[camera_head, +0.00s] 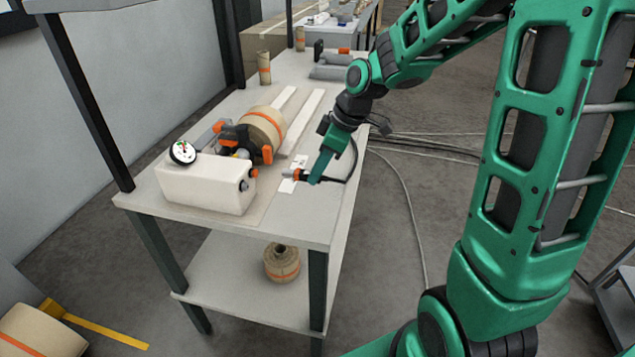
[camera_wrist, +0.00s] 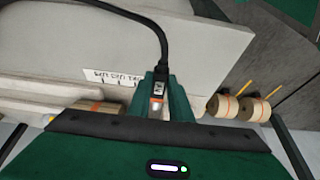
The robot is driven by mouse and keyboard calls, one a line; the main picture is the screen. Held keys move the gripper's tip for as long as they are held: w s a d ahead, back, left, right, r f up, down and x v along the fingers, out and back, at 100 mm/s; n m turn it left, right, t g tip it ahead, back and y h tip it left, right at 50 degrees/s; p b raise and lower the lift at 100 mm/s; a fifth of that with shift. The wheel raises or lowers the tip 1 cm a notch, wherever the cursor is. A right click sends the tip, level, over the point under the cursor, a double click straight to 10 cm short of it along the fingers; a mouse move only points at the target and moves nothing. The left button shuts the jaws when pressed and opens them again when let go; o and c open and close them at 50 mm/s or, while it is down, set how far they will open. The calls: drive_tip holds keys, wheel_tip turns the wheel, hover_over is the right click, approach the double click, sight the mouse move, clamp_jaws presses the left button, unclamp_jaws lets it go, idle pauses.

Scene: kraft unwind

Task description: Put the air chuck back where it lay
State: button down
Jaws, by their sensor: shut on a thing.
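The air chuck (camera_head: 292,174) shows in the head view as a small orange and grey piece at the tip of my gripper (camera_head: 309,177). In the wrist view the chuck (camera_wrist: 157,100) is black with an orange end, between the green fingers of my gripper (camera_wrist: 166,98). My gripper is shut on it. A black hose (camera_wrist: 140,18) runs from it and curves away to the left. The chuck is at or just above a white marked label (camera_head: 292,183) on the table top; I cannot tell if it touches. The label (camera_wrist: 110,76) also shows in the wrist view.
A white box (camera_head: 205,183) with a dial gauge (camera_head: 183,153) stands left of my gripper. Behind it a kraft roll (camera_head: 262,128) sits on an orange-handled holder. Two pale rails (camera_head: 303,122) lie beyond. The table's right edge (camera_head: 345,205) is close by.

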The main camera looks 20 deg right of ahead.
sight(314, 192)
drive_tip(key=shift+w+d+f, duration=0.4)
drive_tip(key=shift+d+f, duration=0.05)
drive_tip(key=shift+d, duration=0.1)
drive_tip(key=shift+f, duration=2)
drive_tip(key=shift+f, duration=0.1)
drive_tip(key=c, duration=1.6)
unclamp_jaws()
drive_tip(key=v, duration=1.2)
drive_tip(key=s+d+m+g+h, duration=0.1)
drive_tip(key=s+d+m, duration=0.2)
drive_tip(key=s, duration=0.6)
drive_tip(key=s+d+f+m+g+h, duration=0.1)
drive_tip(key=s+d+m, duration=0.3)
drive_tip(key=s+m, duration=0.4)
drive_tip(key=s+d+f+m+g+h, duration=0.1)
drive_tip(key=s+d+m, duration=0.3)
drive_tip(key=s, duration=0.6)
drive_tip(key=shift+f+m+h, duration=0.1)
drive_tip(key=shift+m+h, duration=0.2)
drive_tip(key=shift+m, duration=0.8)
